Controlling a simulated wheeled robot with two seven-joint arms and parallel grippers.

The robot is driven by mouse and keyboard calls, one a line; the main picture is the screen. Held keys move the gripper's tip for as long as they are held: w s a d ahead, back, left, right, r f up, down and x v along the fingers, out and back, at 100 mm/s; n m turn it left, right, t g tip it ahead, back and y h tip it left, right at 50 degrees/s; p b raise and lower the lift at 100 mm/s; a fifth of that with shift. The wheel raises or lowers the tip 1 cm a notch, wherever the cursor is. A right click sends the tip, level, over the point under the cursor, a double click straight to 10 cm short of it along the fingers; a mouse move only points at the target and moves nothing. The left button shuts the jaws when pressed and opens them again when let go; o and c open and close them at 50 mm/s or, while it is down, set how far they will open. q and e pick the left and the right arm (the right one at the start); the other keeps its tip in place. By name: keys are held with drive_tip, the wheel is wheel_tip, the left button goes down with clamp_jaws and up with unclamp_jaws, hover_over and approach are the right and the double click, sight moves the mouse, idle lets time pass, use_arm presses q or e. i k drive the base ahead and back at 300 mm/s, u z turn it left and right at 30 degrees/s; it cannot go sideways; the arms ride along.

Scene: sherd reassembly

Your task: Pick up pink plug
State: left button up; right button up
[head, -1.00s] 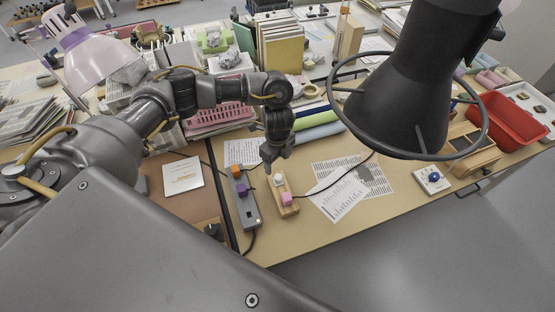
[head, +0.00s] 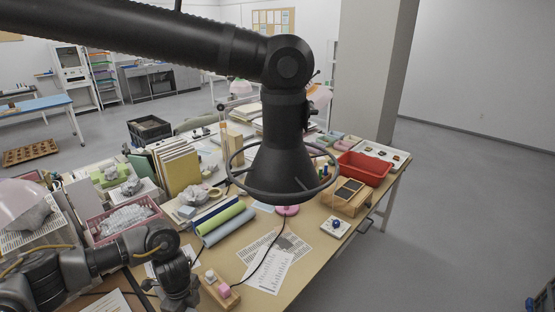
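The pink plug (head: 224,290) sits at the near end of a small wooden block (head: 233,300) near the bottom edge of the head view. A white piece (head: 210,275) sits at the block's other end. My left gripper (head: 178,298) points down just left of the block, apart from the pink plug. Its fingers are dark and low in the picture, and I cannot tell if they are open or shut. My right gripper is not in view.
A black hood with a ring (head: 285,170) hangs over the table on a thick arm. Printed sheets (head: 268,268) lie right of the block, with a dark cable across them. Coloured rolls (head: 228,222), a pink basket (head: 125,222) and a red tray (head: 363,168) stand further back.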

sight(224, 290)
drive_tip(key=k, duration=0.85)
